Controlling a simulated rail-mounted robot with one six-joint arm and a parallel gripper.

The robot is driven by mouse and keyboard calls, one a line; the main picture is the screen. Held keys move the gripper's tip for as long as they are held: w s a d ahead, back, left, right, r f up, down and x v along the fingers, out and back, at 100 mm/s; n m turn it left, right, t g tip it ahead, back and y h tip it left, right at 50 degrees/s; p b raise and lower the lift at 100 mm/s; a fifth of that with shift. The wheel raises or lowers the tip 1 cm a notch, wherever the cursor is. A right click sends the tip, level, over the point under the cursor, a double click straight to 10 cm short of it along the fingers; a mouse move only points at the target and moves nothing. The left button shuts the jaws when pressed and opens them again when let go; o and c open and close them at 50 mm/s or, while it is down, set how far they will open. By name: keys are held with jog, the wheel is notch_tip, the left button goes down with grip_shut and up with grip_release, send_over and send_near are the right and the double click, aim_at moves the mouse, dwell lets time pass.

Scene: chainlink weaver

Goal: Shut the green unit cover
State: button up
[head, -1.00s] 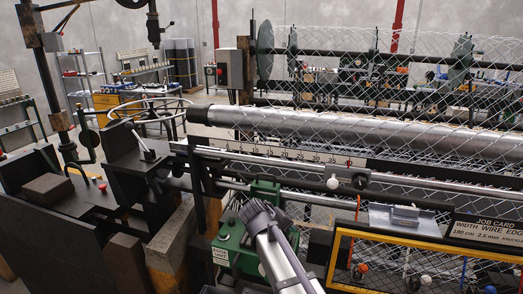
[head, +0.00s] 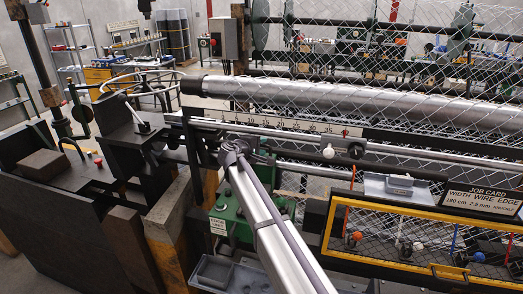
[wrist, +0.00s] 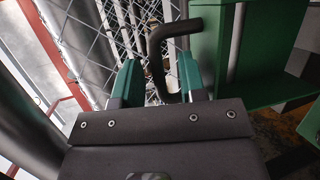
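The green unit (head: 232,228) stands low in the middle of the head view, largely behind my arm. A green upright part (head: 267,165) shows behind my arm's top end; I cannot tell if it is the cover. In the wrist view, green panels (wrist: 262,35) fill the upper right. A bent black handle (wrist: 160,45) comes off the left green panel and curves down between my fingers. My gripper (wrist: 157,60) is open, its teal fingers apart on either side of the handle. I cannot tell whether they touch it. In the head view my gripper is hidden.
Chain-link mesh (wrist: 85,40) lies beyond the fingers. The long roller (head: 300,95) and scale bar (head: 285,125) run behind the arm. A yellow-framed mesh guard (head: 425,255) stands at right, a grey bin (head: 218,272) below, and a concrete block (head: 170,230) at left.

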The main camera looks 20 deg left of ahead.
jog(key=shift+w+d+f, duration=0.1)
jog(key=shift+w+f, duration=0.05)
jog(key=shift+w, duration=0.3)
grip_shut()
